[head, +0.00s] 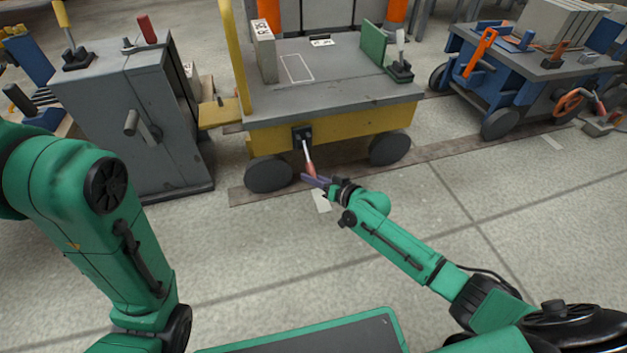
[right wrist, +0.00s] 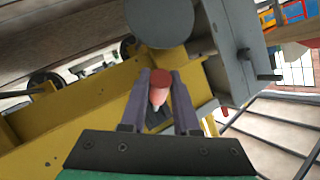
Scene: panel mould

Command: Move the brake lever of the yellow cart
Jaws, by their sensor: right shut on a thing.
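The yellow cart (head: 345,122) stands in the middle of the head view, with a grey top and black wheels. Its brake lever (head: 309,160) hangs down from a black bracket (head: 302,136) on the cart's front side and has a red grip. My right gripper (head: 311,179) is at the lower end of the lever. In the right wrist view the red grip (right wrist: 159,88) sits between the two purple-grey fingers, and my right gripper (right wrist: 160,98) is shut on it. My left arm shows at the left of the head view, but its gripper is out of the picture.
A grey cabinet (head: 135,120) with a handle and levers on top stands left of the cart. A blue cart (head: 510,85) with stacked panels stands at the right. A box (head: 265,50) and a green plate (head: 373,44) stand on the yellow cart. The floor in front is clear.

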